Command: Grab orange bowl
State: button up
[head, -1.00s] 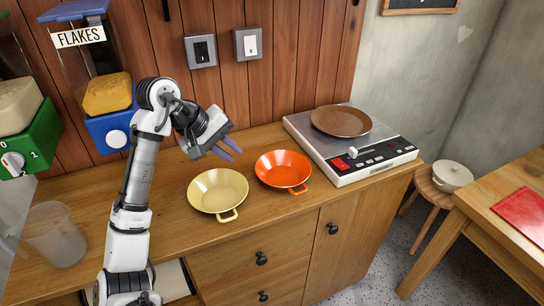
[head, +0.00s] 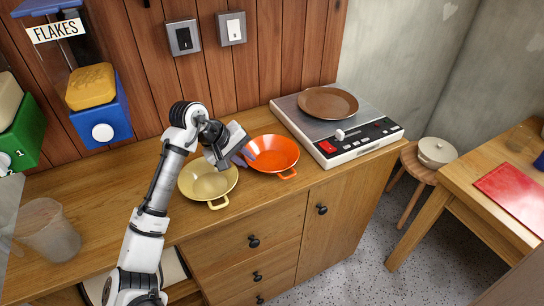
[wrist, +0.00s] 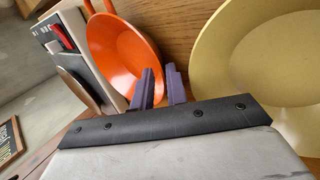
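The orange bowl (head: 275,154) sits upright on the wooden counter, its small handle towards the front. It also shows in the wrist view (wrist: 118,58).
A yellow bowl (head: 208,183) stands close on the left, partly behind my gripper. A hotplate (head: 345,148) with a brown pan (head: 328,102) is on the right. A clear jug (head: 48,232) stands far left. The counter's front edge is close to both bowls.

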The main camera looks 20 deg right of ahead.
jog(key=shift+x, duration=1.15)
grip_shut()
jog(key=shift+r, duration=0.2)
